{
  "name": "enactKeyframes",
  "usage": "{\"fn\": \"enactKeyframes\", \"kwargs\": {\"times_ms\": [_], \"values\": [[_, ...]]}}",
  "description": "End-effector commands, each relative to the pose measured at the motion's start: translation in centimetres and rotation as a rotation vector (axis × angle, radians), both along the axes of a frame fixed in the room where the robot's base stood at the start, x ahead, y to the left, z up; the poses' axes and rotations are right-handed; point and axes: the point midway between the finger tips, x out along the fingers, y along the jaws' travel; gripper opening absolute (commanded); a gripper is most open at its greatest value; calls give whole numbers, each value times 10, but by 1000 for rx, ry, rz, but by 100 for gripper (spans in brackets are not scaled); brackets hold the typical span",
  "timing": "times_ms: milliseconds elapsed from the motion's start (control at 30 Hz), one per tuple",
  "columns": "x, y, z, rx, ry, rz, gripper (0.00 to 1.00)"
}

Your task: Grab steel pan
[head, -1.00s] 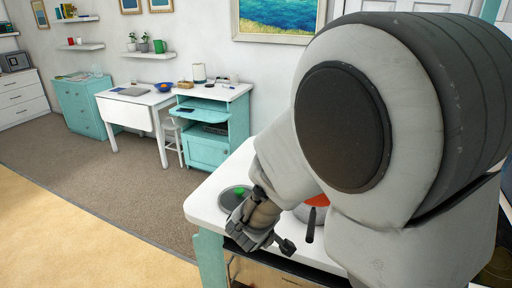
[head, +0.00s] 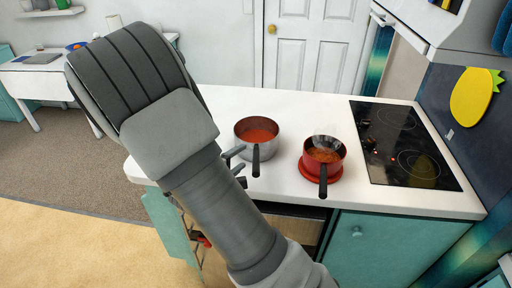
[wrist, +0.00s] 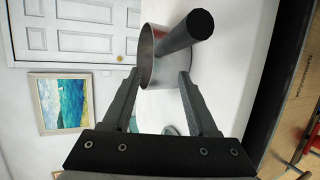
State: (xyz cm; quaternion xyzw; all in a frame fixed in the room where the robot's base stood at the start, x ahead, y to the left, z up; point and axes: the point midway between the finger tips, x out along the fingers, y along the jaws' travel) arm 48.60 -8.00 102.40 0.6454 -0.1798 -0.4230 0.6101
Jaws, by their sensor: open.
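The steel pan (head: 241,145) stands upright on the white counter, with red-orange food inside and a black handle (head: 256,162) toward the front. My gripper (head: 235,166) is at the pan's left front, its jaws open and empty. In the wrist view the steel pan (wrist: 172,68) lies just ahead of the open jaws (wrist: 158,76), and its black handle (wrist: 185,36) points toward the camera, off to the right of the jaws. I cannot tell whether a fingertip touches the pan. My arm hides the counter's left part in the head view.
A red pot (head: 311,164) with steaming food stands on a red base right of the steel pan, its handle toward the front. A black cooktop (head: 405,147) is farther right. The white counter (head: 320,112) is clear behind both. A white door (head: 318,45) is at the back.

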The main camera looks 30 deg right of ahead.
Motion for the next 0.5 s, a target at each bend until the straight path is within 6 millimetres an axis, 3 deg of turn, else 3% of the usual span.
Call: {"fn": "enactKeyframes", "kwargs": {"times_ms": [100,367,500], "values": [[10,-14,-7,1,0,-2,59],[20,-29,-13,1,0,-1,59],[29,-48,-20,1,0,-4,59]]}}
